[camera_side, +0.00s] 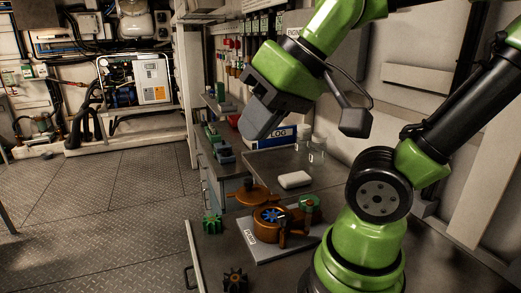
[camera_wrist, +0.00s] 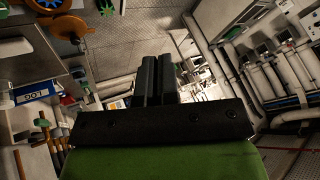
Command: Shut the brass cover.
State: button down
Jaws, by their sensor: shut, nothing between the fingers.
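The brass cover (camera_side: 246,195) stands swung open at the back left of the round brass pump housing (camera_side: 268,229). A blue impeller (camera_side: 272,215) shows in the open housing. The cover also shows at the upper left of the wrist view (camera_wrist: 68,29), with part of the blue impeller (camera_wrist: 46,3) at the top edge. My gripper (camera_side: 251,130) is high above and behind the pump, well apart from the cover. In the wrist view its two dark fingers (camera_wrist: 158,65) are together and hold nothing.
The pump sits on a pale plate (camera_side: 256,250) on the dark bench. A green gear (camera_side: 212,224) and a dark gear (camera_side: 235,281) lie to the left and front. A white block (camera_side: 294,180), clear jars (camera_side: 316,150) and a LOG binder (camera_side: 282,137) stand behind.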

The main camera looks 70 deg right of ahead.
jog(key=w+d+n+g, duration=0.1)
jog(key=w+d+g, duration=0.1)
jog(key=w+d, duration=0.45)
jog(key=n+g+y, duration=0.1)
jog(key=n+y, duration=0.1)
send_over(256, 189)
notch_tip(256, 189, down, 9)
jog(key=s+d+f+t+y, duration=0.1)
jog(key=s+d+f, duration=0.2)
jog(key=d+f, duration=0.3)
jog(key=shift+n, duration=0.4)
jog(key=x, duration=0.9)
jog(key=shift+w+a+f, duration=0.1)
jog(key=shift+f, duration=0.2)
